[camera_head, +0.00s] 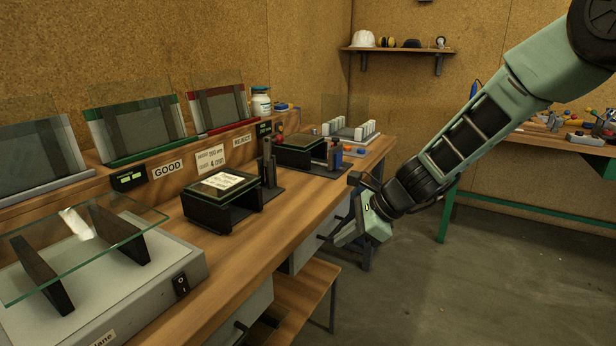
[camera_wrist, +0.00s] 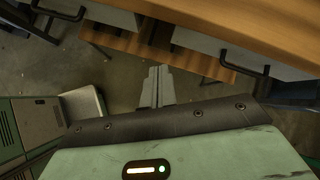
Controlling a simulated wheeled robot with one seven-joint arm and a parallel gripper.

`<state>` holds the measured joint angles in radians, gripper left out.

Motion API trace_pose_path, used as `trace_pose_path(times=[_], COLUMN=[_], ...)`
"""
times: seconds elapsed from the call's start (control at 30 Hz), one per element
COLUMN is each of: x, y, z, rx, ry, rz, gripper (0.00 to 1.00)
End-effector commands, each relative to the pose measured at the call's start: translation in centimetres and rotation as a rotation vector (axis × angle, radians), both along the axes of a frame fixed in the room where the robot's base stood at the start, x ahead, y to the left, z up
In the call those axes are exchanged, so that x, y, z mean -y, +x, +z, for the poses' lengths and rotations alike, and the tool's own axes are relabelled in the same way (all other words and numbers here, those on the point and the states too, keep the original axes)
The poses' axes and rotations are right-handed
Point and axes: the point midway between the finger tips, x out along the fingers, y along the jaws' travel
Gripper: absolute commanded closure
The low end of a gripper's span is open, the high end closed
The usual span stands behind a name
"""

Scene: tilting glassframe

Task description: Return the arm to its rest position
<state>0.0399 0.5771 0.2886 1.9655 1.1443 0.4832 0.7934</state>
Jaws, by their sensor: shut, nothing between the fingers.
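My arm (camera_head: 470,132) reaches in from the upper right in the head view and slopes down to the left. My gripper (camera_head: 343,237) hangs in front of the workbench (camera_head: 245,255), near its front edge and beside the drawers. In the wrist view my gripper (camera_wrist: 157,82) shows its two fingers side by side, closed together and holding nothing. The bench edge (camera_wrist: 250,35) and drawer handles are beyond the fingertips in that view. Nothing appears to touch the gripper.
A glass pane (camera_head: 75,235) lies on dark supports at the left. A dark stand (camera_head: 222,197) with a labelled plate sits mid-bench. Framed glass panels stand behind. A lower wooden shelf (camera_head: 298,290) juts below the drawers. Open floor (camera_head: 450,290) lies to the right.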

Motion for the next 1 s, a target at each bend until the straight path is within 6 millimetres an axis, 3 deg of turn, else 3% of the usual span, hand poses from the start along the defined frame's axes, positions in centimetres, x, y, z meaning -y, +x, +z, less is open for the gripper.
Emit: trace_pose_path(times=[0.03,0.2,0.3,0.4,0.5,0.7,1.0], x=[-1.8,-4.4,-3.9,-2.0,0.1,2.6,2.8], y=[-3.3,-14.7,-21.6,-27.0,-30.5,-33.2,-33.3], z=[2.6,7.1,9.3,10.7,11.5,12.0,12.0], rx=[0.063,0.283,0.417,0.530,0.608,0.671,0.673], ry=[-0.055,-0.246,-0.359,-0.457,-0.532,-0.602,-0.606], rz=[0.169,0.789,1.192,1.562,1.849,2.136,2.149], gripper=[1.00,1.00,1.00,1.00,1.00,1.00,1.00])
